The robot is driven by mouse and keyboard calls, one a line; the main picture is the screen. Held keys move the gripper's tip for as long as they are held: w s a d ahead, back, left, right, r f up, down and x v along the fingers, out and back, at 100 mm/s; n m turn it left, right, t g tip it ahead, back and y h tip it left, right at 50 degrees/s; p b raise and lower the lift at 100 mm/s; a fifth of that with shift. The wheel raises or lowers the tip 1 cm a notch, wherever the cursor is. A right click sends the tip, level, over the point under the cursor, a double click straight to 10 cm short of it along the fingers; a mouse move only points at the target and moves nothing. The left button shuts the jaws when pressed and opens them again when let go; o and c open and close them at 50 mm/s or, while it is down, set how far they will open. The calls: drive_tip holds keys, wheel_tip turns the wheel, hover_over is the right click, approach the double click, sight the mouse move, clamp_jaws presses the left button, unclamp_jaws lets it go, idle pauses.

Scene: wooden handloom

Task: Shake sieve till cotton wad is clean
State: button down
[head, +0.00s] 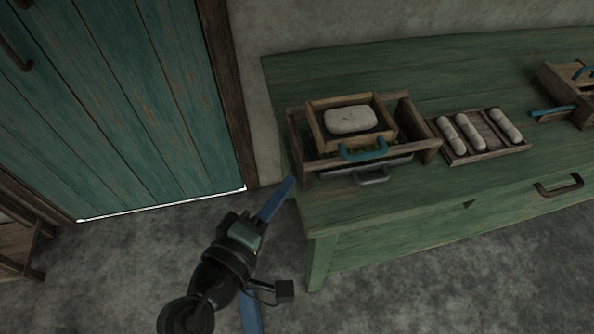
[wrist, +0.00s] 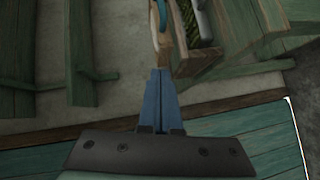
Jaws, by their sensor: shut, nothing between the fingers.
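The sieve, a small square wooden frame (head: 317,131), sits in the top of a larger wooden box stand (head: 427,128) at the bench's left end. A pale cotton wad (head: 351,119) lies in the sieve. A blue curved handle (head: 364,153) is on the sieve's front side. My gripper (head: 290,181), with blue fingers, is shut and empty, in front of and left of the stand, apart from the handle in the head view. In the wrist view the shut fingers (wrist: 161,72) point toward wooden edges and a blue piece at the top. The wad is not seen there.
A grey-handled tray (head: 372,178) sits low in the stand. A wooden tray (head: 480,152) with three pale rolls is to its right on the green bench (head: 400,215). Another wooden box (head: 572,92) is at far right. A teal door (head: 110,100) is at left; floor before it is clear.

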sight(367, 139)
drive_tip(key=x, duration=0.9)
drive_tip(key=shift+s+d, duration=0.1)
drive_tip(key=shift+w+d+f, duration=0.15)
drive_tip(key=shift+w+d, duration=0.15)
drive_tip(key=shift+d, duration=0.25)
drive_tip(key=shift+w+d+f, duration=0.2)
drive_tip(key=shift+w+d, duration=0.05)
drive_tip(key=shift+d, duration=0.3)
drive_tip(key=shift+w+d+f+p, duration=0.1)
drive_tip(key=shift+w+d+p, duration=0.05)
drive_tip(key=shift+d, duration=0.2)
drive_tip(key=shift+w+d+f+p, duration=0.1)
drive_tip(key=shift+d+p, duration=0.05)
drive_tip(key=shift+d, duration=0.25)
drive_tip(key=d, duration=0.1)
drive_tip(key=w+d+p, duration=0.1)
drive_tip(key=d, duration=0.1)
drive_tip(key=d+p, duration=0.1)
drive_tip(key=d, duration=0.1)
drive_tip(key=shift+w+d+r, duration=0.1)
drive_tip(key=shift+w+d, duration=0.1)
drive_tip(key=shift+w, duration=0.2)
drive_tip(key=shift+w+d, duration=0.1)
drive_tip(key=shift+d, duration=0.2)
